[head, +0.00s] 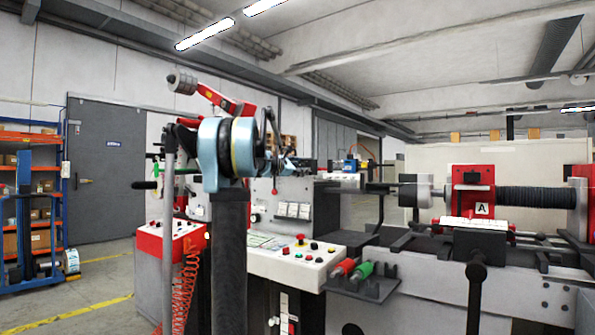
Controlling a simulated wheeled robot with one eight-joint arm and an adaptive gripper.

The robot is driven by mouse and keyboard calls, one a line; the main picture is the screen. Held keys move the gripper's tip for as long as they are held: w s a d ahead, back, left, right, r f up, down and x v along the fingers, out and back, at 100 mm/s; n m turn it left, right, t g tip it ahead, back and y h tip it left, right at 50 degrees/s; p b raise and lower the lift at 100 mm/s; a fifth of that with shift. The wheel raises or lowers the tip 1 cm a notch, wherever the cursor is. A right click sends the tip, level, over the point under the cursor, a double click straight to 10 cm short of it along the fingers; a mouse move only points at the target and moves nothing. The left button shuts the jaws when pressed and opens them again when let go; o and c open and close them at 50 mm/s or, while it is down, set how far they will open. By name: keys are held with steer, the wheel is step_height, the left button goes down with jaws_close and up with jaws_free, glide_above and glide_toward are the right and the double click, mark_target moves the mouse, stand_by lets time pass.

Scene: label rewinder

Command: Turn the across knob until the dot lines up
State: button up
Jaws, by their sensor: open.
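The label rewinder's sloping control panel (285,258) carries several small knobs and buttons, among them a black one (314,246) and a red one (300,239). I cannot tell which is the across knob, and no alignment dot can be made out at this size. My gripper (284,160) is open at the end of my arm, in front of the machine's upright grey panel. It is above and apart from the sloping control panel. My arm hides part of the machine behind it.
A red-sided box (172,242) with buttons and a coiled red hose (184,285) stands at the left. A shelf with red and green handled tools (362,271) juts out right of the panel. The dark ribbed roller (537,197) is farther right. Floor at far left is partly clear.

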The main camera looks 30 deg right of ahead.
steer(key=c, duration=1.1)
steer(key=shift+m, duration=0.4)
steer(key=m, duration=1.1)
steer(key=shift+s+f, duration=0.1)
steer(key=shift+f, duration=0.05)
steer(key=shift+a, duration=0.1)
